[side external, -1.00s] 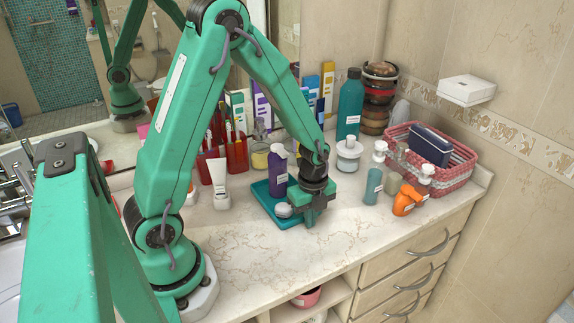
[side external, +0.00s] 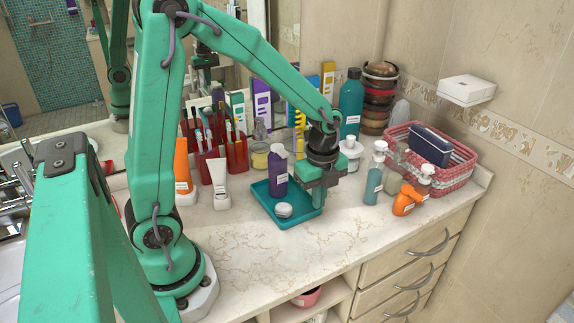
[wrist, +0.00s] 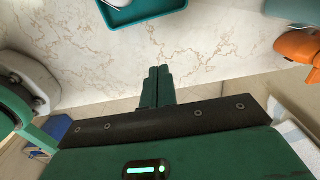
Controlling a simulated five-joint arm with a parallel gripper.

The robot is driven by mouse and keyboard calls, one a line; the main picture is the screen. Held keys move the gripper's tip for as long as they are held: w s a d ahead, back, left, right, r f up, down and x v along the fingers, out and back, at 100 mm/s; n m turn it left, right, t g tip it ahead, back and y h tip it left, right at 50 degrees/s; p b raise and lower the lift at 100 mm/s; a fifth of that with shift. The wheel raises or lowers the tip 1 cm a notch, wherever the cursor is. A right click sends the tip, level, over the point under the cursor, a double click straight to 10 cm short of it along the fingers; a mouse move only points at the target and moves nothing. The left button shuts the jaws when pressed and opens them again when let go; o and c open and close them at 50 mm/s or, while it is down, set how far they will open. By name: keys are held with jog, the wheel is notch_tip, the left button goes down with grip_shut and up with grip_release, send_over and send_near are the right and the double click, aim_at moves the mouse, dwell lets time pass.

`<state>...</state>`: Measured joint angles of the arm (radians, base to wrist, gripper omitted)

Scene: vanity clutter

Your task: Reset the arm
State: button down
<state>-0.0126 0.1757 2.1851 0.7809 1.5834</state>
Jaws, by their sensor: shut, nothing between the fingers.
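My gripper (side external: 318,205) is shut and empty, its two fingers together in the wrist view (wrist: 160,72). In the side view it hangs over the right edge of the teal tray (side external: 302,216); I cannot tell its exact height. The tray also shows at the top of the wrist view (wrist: 150,18), apart from the fingertips. In the tray stand a purple pump bottle (side external: 278,175) and a small white-lidded jar (side external: 284,210). My gripper partly hides the tray's right side.
Right of my gripper stand a clear teal pump bottle (side external: 374,178), an orange bottle (side external: 404,203) and a pink basket (side external: 462,168). A white tube (side external: 220,186), an orange tube (side external: 183,168) and red brush holders (side external: 236,154) stand left. The front counter (side external: 260,255) is clear.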

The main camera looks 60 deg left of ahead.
jog(key=shift+r, duration=0.4)
jog(key=shift+r, duration=0.15)
jog(key=s+r+n+t, duration=0.5)
jog(key=s+r+n, duration=0.7)
jog(key=n, duration=0.6)
jog(key=shift+s+d+r+t, duration=0.2)
jog(key=shift+r+t, duration=0.1)
jog(key=shift+r, duration=0.7)
